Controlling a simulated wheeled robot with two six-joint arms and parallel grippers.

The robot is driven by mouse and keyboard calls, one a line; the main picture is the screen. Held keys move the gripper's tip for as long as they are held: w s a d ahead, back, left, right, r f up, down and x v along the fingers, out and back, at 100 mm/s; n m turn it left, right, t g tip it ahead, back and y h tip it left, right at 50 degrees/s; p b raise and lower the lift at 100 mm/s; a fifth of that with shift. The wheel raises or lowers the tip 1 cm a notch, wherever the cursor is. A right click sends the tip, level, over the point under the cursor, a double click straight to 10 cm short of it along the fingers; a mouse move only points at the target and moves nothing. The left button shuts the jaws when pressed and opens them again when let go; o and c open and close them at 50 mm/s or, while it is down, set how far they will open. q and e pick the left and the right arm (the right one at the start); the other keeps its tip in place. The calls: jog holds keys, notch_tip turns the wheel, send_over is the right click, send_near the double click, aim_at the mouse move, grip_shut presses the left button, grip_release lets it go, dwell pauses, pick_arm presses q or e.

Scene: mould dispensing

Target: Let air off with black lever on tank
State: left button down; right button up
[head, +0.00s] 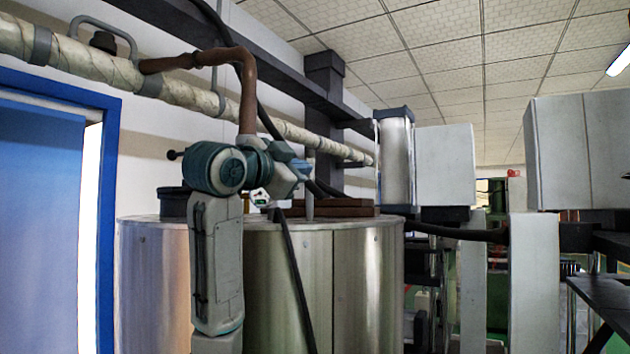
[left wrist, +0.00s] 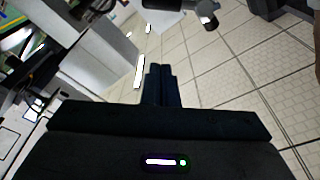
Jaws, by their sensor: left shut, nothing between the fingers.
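The tank (head: 345,285) is a large brushed-steel cylinder in the middle of the head view, partly behind my left arm. A short black lever with a round knob (head: 172,154) sticks out to the left above the tank top, beside my arm's teal joint; its root is hidden behind that joint. My left gripper (head: 288,172) is above the tank top, right of the lever and apart from its knob; its fingertips are not clear there. In the left wrist view its dark fingers (left wrist: 158,86) are shut together and empty, against ceiling tiles. My right gripper is not in view.
A brown pipe (head: 247,90) comes down behind my arm from a wrapped horizontal pipe (head: 80,58) on the wall. A black hose (head: 296,280) hangs in front of the tank. Grey cabinets (head: 580,150) stand at right, a blue door frame (head: 108,200) at left.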

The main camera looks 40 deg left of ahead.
aim_at(310, 185)
pick_arm(q)
jog(key=w+a+p, duration=0.1)
jog(key=w+p, duration=0.1)
jog(key=w, duration=0.1)
jog(key=w+a+p, duration=0.1)
jog(key=w+p, duration=0.1)
jog(key=w+a+f+p, duration=0.1)
jog(key=w+p, duration=0.1)
jog(key=w, duration=0.1)
jog(key=shift+w+a+f, duration=0.1)
jog(key=shift+w+a, duration=0.1)
jog(key=shift+w, duration=0.15)
jog(key=shift+s+a+f+p, duration=0.25)
jog(key=shift+s+a+p, duration=0.05)
jog(key=shift+w+d, duration=0.2)
jog(key=shift+w, duration=0.05)
